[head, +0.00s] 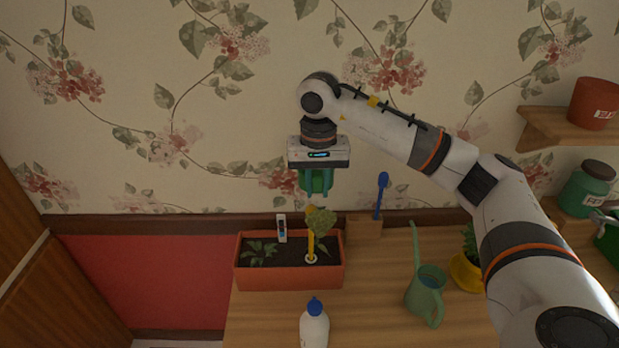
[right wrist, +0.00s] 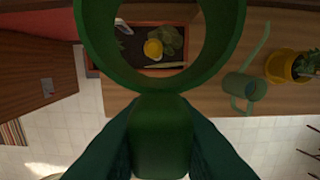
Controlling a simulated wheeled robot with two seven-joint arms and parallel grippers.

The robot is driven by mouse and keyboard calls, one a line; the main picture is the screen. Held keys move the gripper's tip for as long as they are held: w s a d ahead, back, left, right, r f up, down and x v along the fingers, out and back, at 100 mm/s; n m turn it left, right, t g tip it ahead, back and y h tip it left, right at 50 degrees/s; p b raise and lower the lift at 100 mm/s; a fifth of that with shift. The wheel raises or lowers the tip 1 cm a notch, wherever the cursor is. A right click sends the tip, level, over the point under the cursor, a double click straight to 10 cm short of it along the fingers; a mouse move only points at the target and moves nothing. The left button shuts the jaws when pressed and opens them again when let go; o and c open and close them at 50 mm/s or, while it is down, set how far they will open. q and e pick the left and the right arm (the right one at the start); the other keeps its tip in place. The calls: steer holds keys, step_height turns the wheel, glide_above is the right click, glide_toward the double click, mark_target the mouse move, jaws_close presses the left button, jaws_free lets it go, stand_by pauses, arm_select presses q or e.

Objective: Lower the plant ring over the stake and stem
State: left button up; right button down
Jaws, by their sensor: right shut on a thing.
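My right gripper (head: 316,193) points down above the planter, shut on the green plant ring (head: 317,181). In the right wrist view the ring (right wrist: 96,48) is large, its handle pinched between the dark fingers. The yellow stake (head: 310,240) stands upright in the soil of the terracotta planter (head: 290,282), with the leafy plant (head: 322,221) beside it. The ring is above the stake top, apart from it. Through the ring's opening I see the round yellow stake top (right wrist: 153,48) and leaves (right wrist: 172,38). The stem is mostly hidden by leaves. My left gripper is out of view.
A white label (head: 282,228) and a small seedling (head: 258,249) are in the planter's left part. A wooden block with a blue tool (head: 381,190) stands behind right. A green watering can (head: 426,290), yellow pot (head: 466,272) and blue-capped bottle (head: 314,325) stand around it.

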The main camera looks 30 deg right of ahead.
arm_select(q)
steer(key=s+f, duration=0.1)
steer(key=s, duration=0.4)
arm_select(e)
steer(key=shift+s+f+b, duration=0.45)
steer(key=shift+s+f, duration=0.05)
steer(key=shift+f, duration=0.15)
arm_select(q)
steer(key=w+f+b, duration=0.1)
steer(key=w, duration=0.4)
arm_select(e)
steer(key=f, duration=0.2)
steer(key=shift+w+f, duration=0.35)
steer(key=shift+w, duration=0.05)
arm_select(q)
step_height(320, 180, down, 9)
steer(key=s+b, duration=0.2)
steer(key=b, duration=0.7)
arm_select(e)
step_height(320, 180, down, 11)
steer(key=shift+r, duration=0.15)
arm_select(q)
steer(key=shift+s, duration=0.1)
arm_select(e)
steer(key=c, duration=1.2)
jaws_free()
steer(key=shift+o, duration=0.2)
